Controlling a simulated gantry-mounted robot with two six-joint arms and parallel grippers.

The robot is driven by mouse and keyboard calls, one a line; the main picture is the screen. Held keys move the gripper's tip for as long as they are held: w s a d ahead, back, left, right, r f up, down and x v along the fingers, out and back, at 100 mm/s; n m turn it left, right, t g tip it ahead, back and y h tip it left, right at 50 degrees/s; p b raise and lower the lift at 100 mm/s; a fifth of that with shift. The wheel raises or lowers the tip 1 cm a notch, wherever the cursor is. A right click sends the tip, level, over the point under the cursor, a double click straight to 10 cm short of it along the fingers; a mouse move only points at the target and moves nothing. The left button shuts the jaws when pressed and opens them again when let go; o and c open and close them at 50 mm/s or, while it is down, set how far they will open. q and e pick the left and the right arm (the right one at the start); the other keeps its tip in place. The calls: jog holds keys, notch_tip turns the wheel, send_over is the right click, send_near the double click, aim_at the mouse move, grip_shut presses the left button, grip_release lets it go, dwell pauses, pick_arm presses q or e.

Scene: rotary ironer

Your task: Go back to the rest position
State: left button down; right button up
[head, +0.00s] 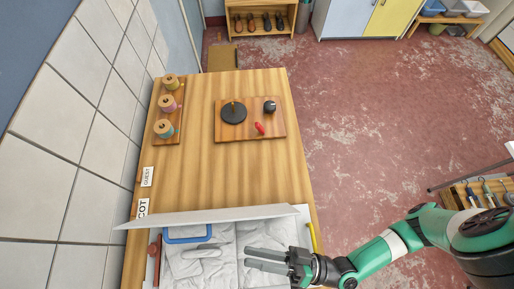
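My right gripper (248,258) reaches in from the right, over white cloth (222,271) at the near end of the wooden table. Its two grey fingers point left and stand apart, with nothing visible between them. Whether they touch the cloth is unclear. My green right arm (385,252) stretches in from the right edge. My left gripper is not in view.
A pale panel (215,215) crosses the table beside a blue frame (188,235). Farther back are a board (270,132) with a black disc (233,113) and red item (259,128), and thread spools (168,103). The table (220,180) is clear between.

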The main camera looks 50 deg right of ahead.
jog(key=shift+s+d, duration=0.25)
jog(key=shift+s, duration=0.15)
dwell(0.3)
